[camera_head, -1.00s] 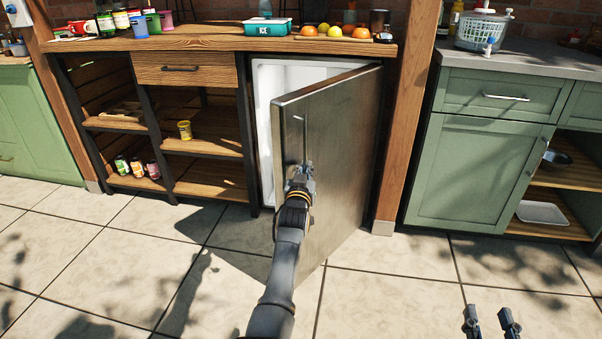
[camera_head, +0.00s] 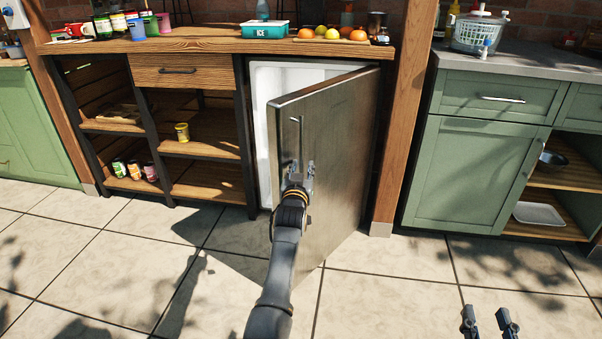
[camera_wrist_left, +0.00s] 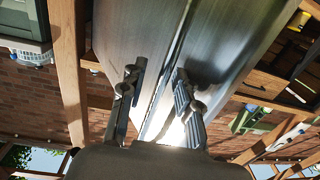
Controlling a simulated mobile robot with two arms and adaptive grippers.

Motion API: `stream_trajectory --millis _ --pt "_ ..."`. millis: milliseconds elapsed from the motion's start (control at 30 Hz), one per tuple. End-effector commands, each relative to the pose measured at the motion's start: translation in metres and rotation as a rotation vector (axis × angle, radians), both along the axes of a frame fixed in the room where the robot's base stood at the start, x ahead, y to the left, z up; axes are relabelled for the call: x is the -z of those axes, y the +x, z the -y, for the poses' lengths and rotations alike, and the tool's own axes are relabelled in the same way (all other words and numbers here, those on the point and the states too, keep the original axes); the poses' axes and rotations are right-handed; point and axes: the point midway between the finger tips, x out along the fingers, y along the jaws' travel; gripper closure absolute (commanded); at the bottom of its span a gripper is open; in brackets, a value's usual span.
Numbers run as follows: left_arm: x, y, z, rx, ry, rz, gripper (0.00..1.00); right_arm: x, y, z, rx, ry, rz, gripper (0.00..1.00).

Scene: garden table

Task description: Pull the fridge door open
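The fridge door (camera_head: 335,150), brushed metal, stands partly open under the wooden counter, swung out from its right side. The white fridge interior (camera_head: 262,130) shows in the gap at left. A thin upright handle (camera_head: 297,135) runs near the door's free edge. My left gripper (camera_head: 300,172) is at the handle's lower part with its fingers spread, one on each side. In the left wrist view, the fingers (camera_wrist_left: 155,92) are apart, with the metal door behind them; contact with the handle cannot be told. My right gripper (camera_head: 488,322) is open and empty at the lower right.
Open shelves (camera_head: 205,150) with jars and a yellow cup stand left of the fridge. A wooden post (camera_head: 400,120) and a green cabinet (camera_head: 470,170) stand to the right. The counter (camera_head: 215,45) holds fruit, cups and a teal box. The tiled floor (camera_head: 390,290) in front is clear.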

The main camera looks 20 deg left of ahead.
Motion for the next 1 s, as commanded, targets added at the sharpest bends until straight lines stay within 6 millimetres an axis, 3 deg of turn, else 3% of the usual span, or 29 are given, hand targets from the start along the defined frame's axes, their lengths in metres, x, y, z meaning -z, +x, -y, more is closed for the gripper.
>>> stream_trajectory --millis 200,400,567,833,1000 --pt "-0.044 -0.001 -0.001 -0.002 0.002 0.005 0.68 0.000 0.000 0.000 0.000 0.000 0.000 0.60" --pt "-0.075 -0.001 -0.002 -0.003 0.000 0.001 0.68 0.000 0.000 0.000 0.000 0.000 0.001 0.60" --pt "-0.087 -0.001 -0.002 -0.003 0.001 -0.001 0.68 0.000 0.000 0.000 0.000 0.000 0.001 0.60" --pt "-0.088 -0.001 -0.002 -0.003 0.001 -0.003 0.68 -0.001 0.000 0.000 0.000 0.000 0.001 0.60" --pt "-0.082 -0.008 -0.003 -0.002 0.012 -0.003 1.00 -0.001 0.000 0.000 0.000 0.001 0.001 0.60"
